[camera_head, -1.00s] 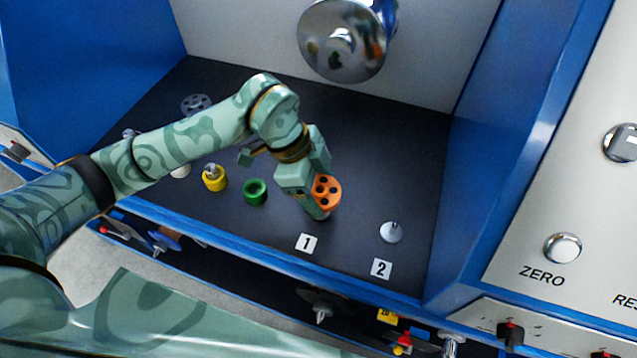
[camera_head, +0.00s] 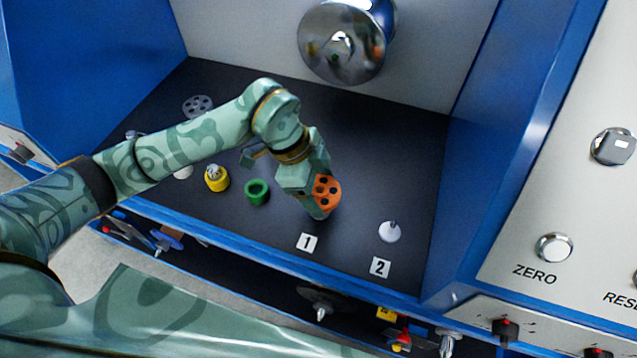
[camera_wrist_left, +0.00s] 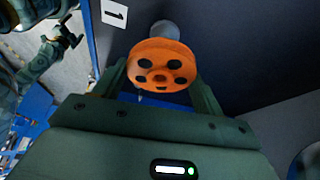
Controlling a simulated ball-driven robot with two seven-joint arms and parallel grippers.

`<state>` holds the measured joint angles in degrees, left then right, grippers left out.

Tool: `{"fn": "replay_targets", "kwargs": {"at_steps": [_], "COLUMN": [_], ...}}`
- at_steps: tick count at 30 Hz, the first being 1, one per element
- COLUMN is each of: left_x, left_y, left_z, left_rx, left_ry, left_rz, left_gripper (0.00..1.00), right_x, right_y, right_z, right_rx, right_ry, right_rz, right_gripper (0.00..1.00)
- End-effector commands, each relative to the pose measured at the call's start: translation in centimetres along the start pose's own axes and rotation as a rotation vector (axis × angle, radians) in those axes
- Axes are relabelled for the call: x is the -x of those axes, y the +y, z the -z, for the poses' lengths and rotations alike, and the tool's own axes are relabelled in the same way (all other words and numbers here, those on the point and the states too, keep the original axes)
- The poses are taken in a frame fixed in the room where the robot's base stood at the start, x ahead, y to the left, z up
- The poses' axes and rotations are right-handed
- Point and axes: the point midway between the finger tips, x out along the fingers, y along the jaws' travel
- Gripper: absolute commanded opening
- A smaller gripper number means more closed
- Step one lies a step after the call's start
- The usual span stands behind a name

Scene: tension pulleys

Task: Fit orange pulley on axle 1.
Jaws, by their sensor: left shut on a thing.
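The orange pulley (camera_head: 327,191) is a disc with several dark holes. My left gripper (camera_head: 312,200) is shut on it above the dark deck, behind the label 1 (camera_head: 308,243). In the left wrist view the orange pulley (camera_wrist_left: 162,66) sits between the two fingers (camera_wrist_left: 160,85), with a grey round part (camera_wrist_left: 165,29) just beyond it. That part seems to belong to axle 1, but whether the pulley is around it or only above it I cannot tell. In the head view the gripper and pulley hide axle 1.
Axle 2 (camera_head: 390,231) stands bare on a white base behind its label (camera_head: 380,267). A green ring (camera_head: 257,192), a yellow pulley (camera_head: 216,179) and a grey spoked wheel (camera_head: 198,106) are to the left. A chrome dome (camera_head: 345,42) hangs above the deck.

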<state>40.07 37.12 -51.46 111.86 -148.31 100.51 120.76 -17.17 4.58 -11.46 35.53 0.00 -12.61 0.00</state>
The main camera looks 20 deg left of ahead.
Motion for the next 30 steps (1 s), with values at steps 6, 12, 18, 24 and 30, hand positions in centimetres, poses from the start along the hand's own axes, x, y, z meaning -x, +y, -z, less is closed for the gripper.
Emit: {"fn": "replay_targets", "kwargs": {"at_steps": [6,12,18,24,30], "left_x": [0.0,0.0,-0.5,-1.2,-1.8], "left_y": [0.0,0.0,0.0,0.0,0.0], "left_z": [0.0,0.0,-0.2,-0.5,-0.7], "left_rx": [-0.001,0.0,0.0,0.0,0.0], "left_ry": [0.0,0.0,0.0,0.0,0.0], "left_rz": [0.0,0.0,-0.001,-0.001,-0.001], "left_gripper": [0.43,0.43,0.43,0.43,0.43], "right_x": [0.2,0.2,0.1,0.0,-0.1], "right_y": [0.0,0.0,0.0,0.0,0.0], "right_z": [0.1,0.0,0.0,0.0,-0.1], "right_rx": [0.0,0.0,0.0,0.0,0.0], "right_ry": [0.001,0.001,0.0,-0.001,-0.001], "right_rz": [0.0,0.0,0.0,0.0,0.0], "right_gripper": [0.92,0.92,0.92,0.92,0.92]}}
